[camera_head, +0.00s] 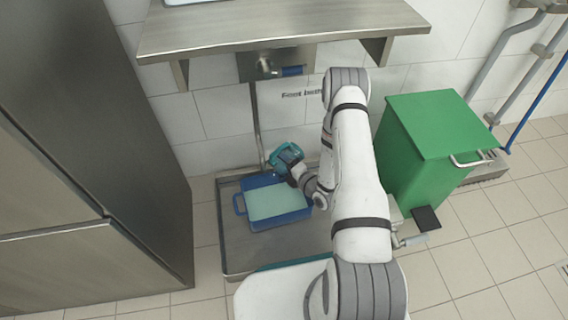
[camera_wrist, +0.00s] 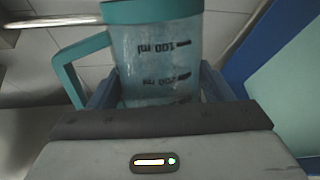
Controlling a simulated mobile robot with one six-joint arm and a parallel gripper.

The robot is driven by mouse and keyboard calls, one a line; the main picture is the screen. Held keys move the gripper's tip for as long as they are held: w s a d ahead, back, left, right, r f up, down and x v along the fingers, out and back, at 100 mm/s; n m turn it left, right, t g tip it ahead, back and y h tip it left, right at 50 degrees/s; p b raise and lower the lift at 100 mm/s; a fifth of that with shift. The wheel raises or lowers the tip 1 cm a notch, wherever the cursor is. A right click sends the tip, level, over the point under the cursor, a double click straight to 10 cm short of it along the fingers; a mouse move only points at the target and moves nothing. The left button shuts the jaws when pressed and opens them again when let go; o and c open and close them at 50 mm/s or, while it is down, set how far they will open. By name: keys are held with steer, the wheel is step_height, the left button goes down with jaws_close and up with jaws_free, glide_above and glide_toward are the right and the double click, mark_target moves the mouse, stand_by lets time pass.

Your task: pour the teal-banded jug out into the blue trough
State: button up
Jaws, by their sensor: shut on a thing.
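The blue trough (camera_head: 283,222) sits on a grey metal tray, with a pale teal surface inside. In the wrist view its blue wall (camera_wrist: 248,48) is at the right. The teal-banded jug (camera_head: 284,155) is over the trough's back right edge in the head view and looks tilted. In the wrist view the jug (camera_wrist: 155,62) is translucent, with dark ml marks, a teal band at the top and a teal handle at left. My gripper (camera_head: 292,168) is shut around the jug's body, one finger at each side. The jug's opening and any stream are not clearly visible.
The grey tray (camera_head: 245,262) stands on the tiled floor. A green pedal bin (camera_head: 430,140) is to the right. A steel shelf (camera_head: 270,28) is on the wall behind, above a small wall fitting and vertical pipe. A tall steel cabinet (camera_head: 90,150) stands at left.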

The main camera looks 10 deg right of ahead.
mark_target(294, 157)
steer(key=shift+w+d+r+m+y+p, duration=0.15)
steer(key=shift+d+r+m+p, duration=0.15)
steer(key=shift+m, duration=0.2)
steer(key=shift+w+d+r+m+y+p, duration=0.2)
steer(key=shift+d+m, duration=0.15)
steer(key=shift+m, duration=0.15)
steer(key=m, duration=0.1)
steer(key=m+p, duration=0.1)
steer(key=d+m+y, duration=0.1)
steer(key=m, duration=0.1)
steer(key=shift+w+d+r, duration=0.1)
steer(key=shift+w+r, duration=0.05)
steer(key=shift+w, duration=0.1)
steer(key=m, duration=0.1)
steer(key=r+m+y, duration=0.1)
steer(key=m, duration=0.3)
steer(key=shift+r+g, duration=0.3)
steer(key=shift+g, duration=0.1)
steer(key=m, duration=0.1)
steer(key=a+m, duration=0.1)
steer(key=m, duration=0.1)
steer(key=s+m+y+b, duration=0.1)
steer(key=shift+a+r+m, duration=0.15)
steer(key=shift+a+m, duration=0.1)
steer(key=shift+m, duration=0.05)
steer(key=shift+s+a+r+m+t, duration=0.15)
steer(key=shift+m+t, duration=0.25)
steer(key=shift+m, duration=0.4)
